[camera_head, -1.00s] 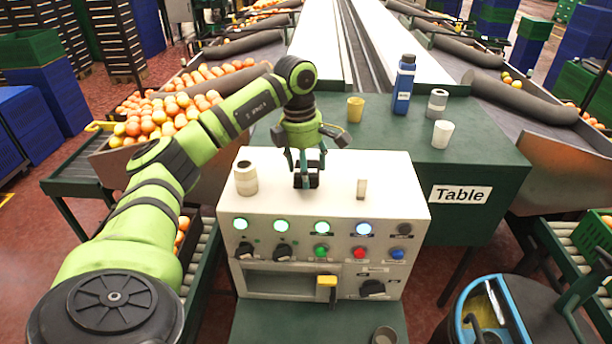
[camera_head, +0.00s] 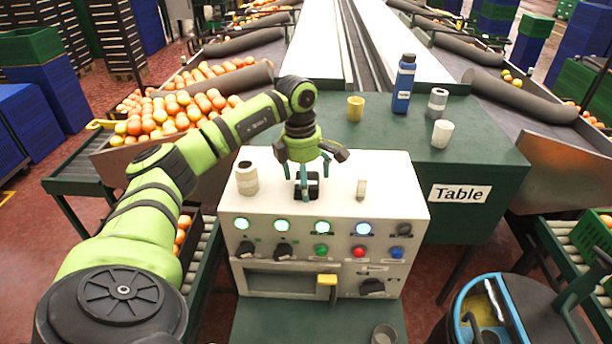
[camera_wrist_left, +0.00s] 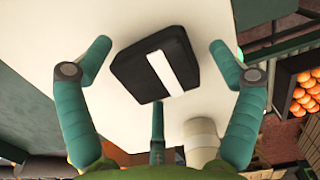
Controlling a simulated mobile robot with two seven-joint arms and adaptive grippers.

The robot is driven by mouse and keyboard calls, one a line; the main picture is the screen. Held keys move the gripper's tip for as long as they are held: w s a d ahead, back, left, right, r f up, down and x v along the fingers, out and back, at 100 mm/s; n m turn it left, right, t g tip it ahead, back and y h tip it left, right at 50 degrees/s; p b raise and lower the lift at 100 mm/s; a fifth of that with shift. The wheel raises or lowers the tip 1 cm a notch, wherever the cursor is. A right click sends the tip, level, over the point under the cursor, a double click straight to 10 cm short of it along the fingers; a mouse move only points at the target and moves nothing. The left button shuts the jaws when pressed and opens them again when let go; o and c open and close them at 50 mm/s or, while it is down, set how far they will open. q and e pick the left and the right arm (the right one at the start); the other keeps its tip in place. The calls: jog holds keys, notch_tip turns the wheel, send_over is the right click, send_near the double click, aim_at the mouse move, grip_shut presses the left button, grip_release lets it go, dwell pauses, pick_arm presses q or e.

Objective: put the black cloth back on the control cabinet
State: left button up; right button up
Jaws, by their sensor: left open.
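The black cloth (camera_head: 313,187) lies folded on the white top of the control cabinet (camera_head: 393,178). The wrist view shows it as a black square (camera_wrist_left: 133,72) with a white stripe across it. My left gripper (camera_head: 306,188) is right above it, pointing down. Its green fingers are open (camera_wrist_left: 160,68), spread on either side of the cloth and apart from it at the sides. In the head view the fingers hide part of the cloth. My right gripper is in neither view.
A pale jar (camera_head: 247,179) stands on the cabinet top left of the gripper; a small cream piece (camera_head: 361,189) stands to the right.

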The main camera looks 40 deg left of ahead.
pick_arm(q)
jog(key=shift+r, duration=0.6)
notch_tip(320, 180, up, 11)
jog(key=b, duration=0.1)
jog(key=shift+s+a, duration=0.35)
jog(key=shift+a, duration=0.05)
